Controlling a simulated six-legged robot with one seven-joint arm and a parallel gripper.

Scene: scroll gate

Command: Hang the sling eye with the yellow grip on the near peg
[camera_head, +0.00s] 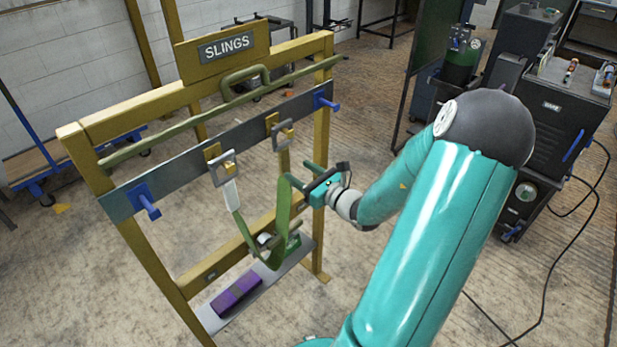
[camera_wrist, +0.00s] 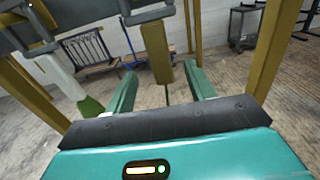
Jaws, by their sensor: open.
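The yellow grip (camera_head: 284,162) hangs below its metal sling eye (camera_head: 282,132) on the far part of the grey rail. It also shows in the wrist view (camera_wrist: 155,50), in line with the gap between the fingers. A second eye (camera_head: 224,168) with a white grip (camera_head: 232,194) hangs nearer. The green sling (camera_head: 243,228) loops down below the grips. The near blue peg (camera_head: 147,204) is at the rail's left end and looks empty. My gripper (camera_head: 301,176) is open beside the yellow grip; its fingers (camera_wrist: 161,72) are spread. I cannot tell whether they touch it.
A far blue peg (camera_head: 326,102) sits at the rail's right end. The yellow frame (camera_head: 145,257) carries a SLINGS sign (camera_head: 226,47) and a green bar (camera_head: 180,127). A purple folded bundle (camera_head: 236,293) lies on the lower shelf (camera_head: 212,318). Dark machines (camera_head: 553,115) stand at right.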

